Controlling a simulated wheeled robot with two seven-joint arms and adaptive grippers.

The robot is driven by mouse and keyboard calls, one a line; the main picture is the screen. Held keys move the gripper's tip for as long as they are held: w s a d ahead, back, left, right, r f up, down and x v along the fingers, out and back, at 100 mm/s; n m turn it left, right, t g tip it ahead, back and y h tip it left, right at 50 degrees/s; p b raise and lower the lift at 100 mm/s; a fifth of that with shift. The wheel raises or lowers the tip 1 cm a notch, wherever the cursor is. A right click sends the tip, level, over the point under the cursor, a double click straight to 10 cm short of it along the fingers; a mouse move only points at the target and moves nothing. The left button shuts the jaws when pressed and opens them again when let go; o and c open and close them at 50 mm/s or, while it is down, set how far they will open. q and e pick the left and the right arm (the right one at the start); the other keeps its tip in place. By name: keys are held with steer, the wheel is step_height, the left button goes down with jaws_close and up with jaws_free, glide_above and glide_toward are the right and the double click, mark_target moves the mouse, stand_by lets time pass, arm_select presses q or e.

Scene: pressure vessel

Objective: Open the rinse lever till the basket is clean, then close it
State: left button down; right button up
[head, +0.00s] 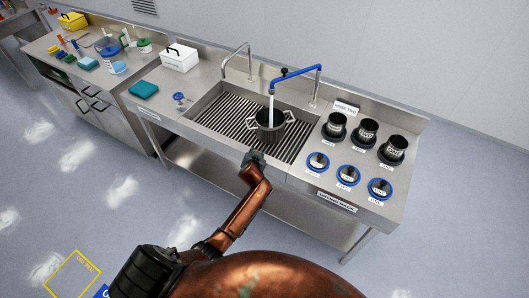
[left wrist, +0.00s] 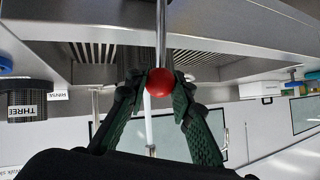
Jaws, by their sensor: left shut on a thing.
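A dark basket with side handles (head: 270,126) stands on the slatted sink grate (head: 222,120), under the blue-armed rinse spout (head: 296,72). A pale stream, which looks like running water, falls from the spout into the basket. In the left wrist view, the rinse lever is a metal rod with a red ball knob (left wrist: 160,82). My left gripper (left wrist: 160,88) is shut on the red knob, one green-padded finger on each side. In the head view my left gripper (head: 253,158) is at the sink's front edge and hides the knob. The basket's inside is too small to judge for dirt. My right gripper is not in view.
Black labelled jars (head: 367,132) and blue-rimmed round holders (head: 347,175) fill the counter right of the sink. A blue valve knob (head: 179,97), a teal folded cloth (head: 144,89) and a white box (head: 179,58) are to the left. The floor in front is open.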

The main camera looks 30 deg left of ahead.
arm_select(q)
steer(key=shift+w+d+f, duration=0.15)
steer(key=shift+w+f, duration=0.05)
steer(key=shift+w, duration=0.4)
steer(key=shift+w+f+b, duration=0.2)
steer(key=shift+w+b, duration=0.15)
steer(key=shift+w, duration=0.2)
steer(key=shift+d, duration=0.1)
steer(key=c, duration=1.7)
jaws_free()
steer(key=shift+w, duration=0.15)
steer(key=shift+s, duration=0.2)
steer(key=v, duration=1.2)
